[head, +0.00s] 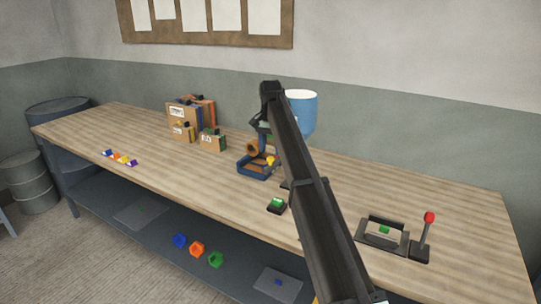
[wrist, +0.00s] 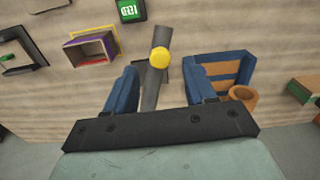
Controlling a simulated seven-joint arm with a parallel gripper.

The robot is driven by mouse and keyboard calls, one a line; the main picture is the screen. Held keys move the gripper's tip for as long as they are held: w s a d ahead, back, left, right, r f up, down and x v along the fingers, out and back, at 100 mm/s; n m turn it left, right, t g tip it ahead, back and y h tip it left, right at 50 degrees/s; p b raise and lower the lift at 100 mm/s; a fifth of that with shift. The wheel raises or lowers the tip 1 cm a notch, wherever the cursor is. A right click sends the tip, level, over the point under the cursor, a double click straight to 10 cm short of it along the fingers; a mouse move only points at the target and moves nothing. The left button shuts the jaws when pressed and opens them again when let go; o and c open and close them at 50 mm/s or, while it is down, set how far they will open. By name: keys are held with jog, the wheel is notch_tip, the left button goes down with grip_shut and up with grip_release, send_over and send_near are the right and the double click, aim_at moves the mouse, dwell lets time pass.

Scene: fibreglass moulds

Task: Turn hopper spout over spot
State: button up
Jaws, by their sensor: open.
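The hopper (head: 301,112) is a blue and white drum at the back of the bench, partly hidden behind my arm. In the wrist view a grey bar (wrist: 152,92) with a round yellow knob (wrist: 161,57) lies between my fingers; it looks like the spout with its knob. The knob also shows in the head view (head: 270,160). My gripper (wrist: 161,82) is open, one blue finger on each side of the bar; I cannot tell whether either touches it. In the head view my arm hides most of the gripper. I cannot clearly identify the spot.
A blue tray (wrist: 193,58) with a brown cup (wrist: 243,96) is at the right of the wrist view. A purple and yellow framed box (wrist: 67,55) is at its left. Cardboard boxes (head: 183,113) stand at the back; a red-knobbed lever (head: 427,236) is at the right.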

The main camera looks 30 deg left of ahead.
aim_at(271, 158)
jog(key=shift+f, duration=1.65)
grip_shut()
